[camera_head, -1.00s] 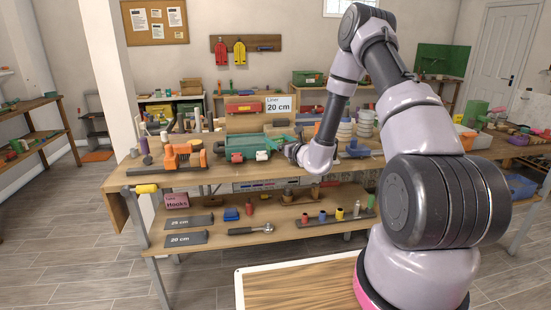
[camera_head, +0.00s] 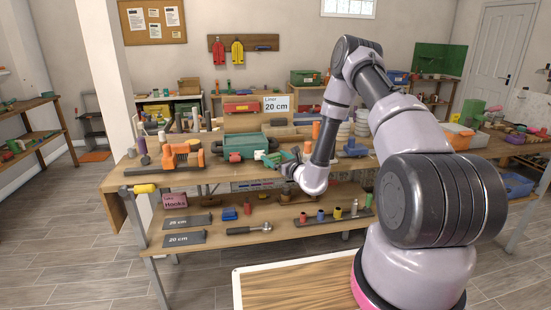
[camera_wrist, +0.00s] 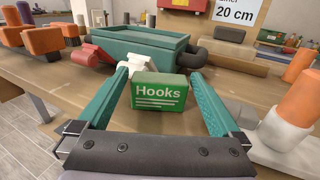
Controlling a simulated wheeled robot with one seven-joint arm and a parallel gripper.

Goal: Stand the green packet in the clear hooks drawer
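The green packet (camera_wrist: 161,95), printed "Hooks" in white, stands upright on the wooden bench top in the wrist view. My gripper (camera_wrist: 159,76) has its two teal fingers spread, one on either side of the packet, with a gap visible at the left. In the head view my gripper (camera_head: 276,157) is low over the bench, and I cannot separate the packet from the fingers there. A pink card reading "Hooks" (camera_head: 175,200) stands on the lower shelf at the left. I cannot make out a clear drawer.
A teal box-shaped tool (camera_wrist: 145,47) with a red part lies just behind the packet. An orange cylinder on a pale base (camera_wrist: 290,115) is close at right. Orange tools (camera_head: 180,157) are at left. The lower shelf holds dark cards, a ratchet (camera_head: 250,229) and small coloured pieces.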

